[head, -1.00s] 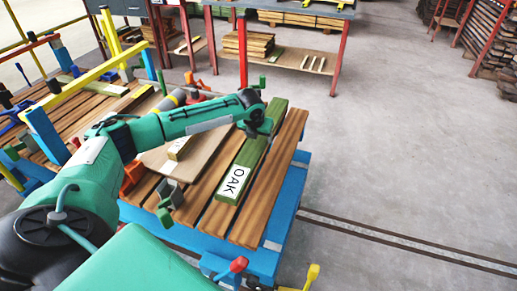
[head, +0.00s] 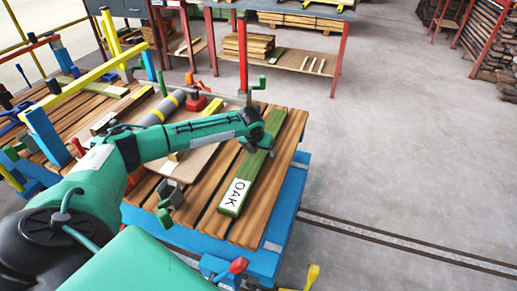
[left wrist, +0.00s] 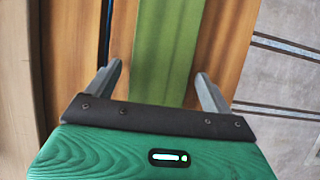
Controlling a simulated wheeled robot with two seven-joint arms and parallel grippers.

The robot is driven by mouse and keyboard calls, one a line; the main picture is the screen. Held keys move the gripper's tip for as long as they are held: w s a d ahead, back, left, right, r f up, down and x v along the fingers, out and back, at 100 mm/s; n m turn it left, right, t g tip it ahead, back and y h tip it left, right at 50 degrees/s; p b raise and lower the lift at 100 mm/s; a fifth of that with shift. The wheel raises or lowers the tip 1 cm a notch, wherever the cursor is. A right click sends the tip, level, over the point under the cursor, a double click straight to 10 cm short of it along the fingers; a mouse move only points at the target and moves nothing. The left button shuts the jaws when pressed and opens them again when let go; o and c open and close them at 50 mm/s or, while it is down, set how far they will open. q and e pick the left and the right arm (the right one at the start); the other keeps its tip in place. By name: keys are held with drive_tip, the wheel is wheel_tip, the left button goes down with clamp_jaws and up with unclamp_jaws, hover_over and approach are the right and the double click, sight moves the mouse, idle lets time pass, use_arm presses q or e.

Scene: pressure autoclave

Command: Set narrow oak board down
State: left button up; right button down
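The narrow oak board (head: 252,172) is green with a white OAK label at its near end. It lies along the slatted wooden top of the blue-framed table (head: 272,185), near the right side. It also shows in the left wrist view (left wrist: 165,60), running between my fingers. My left gripper (left wrist: 158,73) is over the board, one finger on each side. A gap shows between the left finger and the board; the right finger is close to the board's edge. In the head view the left gripper (head: 258,143) is at the board's far half. My right gripper is not in view.
A pale flat panel (head: 195,160) lies on the table left of the board, partly under my arm. A grey-topped bench with stacked planks (head: 248,45) is behind. The floor at right is clear.

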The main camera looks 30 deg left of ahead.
sight(257, 154)
use_arm(q)
drive_tip(key=v, duration=0.4)
drive_tip(key=shift+s+r+p, duration=0.1)
drive_tip(key=shift+r+p, duration=0.2)
drive_tip(key=shift+r, duration=0.05)
drive_tip(key=v, duration=0.7)
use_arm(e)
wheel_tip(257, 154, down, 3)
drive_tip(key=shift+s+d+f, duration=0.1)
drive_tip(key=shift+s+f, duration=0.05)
use_arm(q)
drive_tip(key=shift+s+r, duration=0.15)
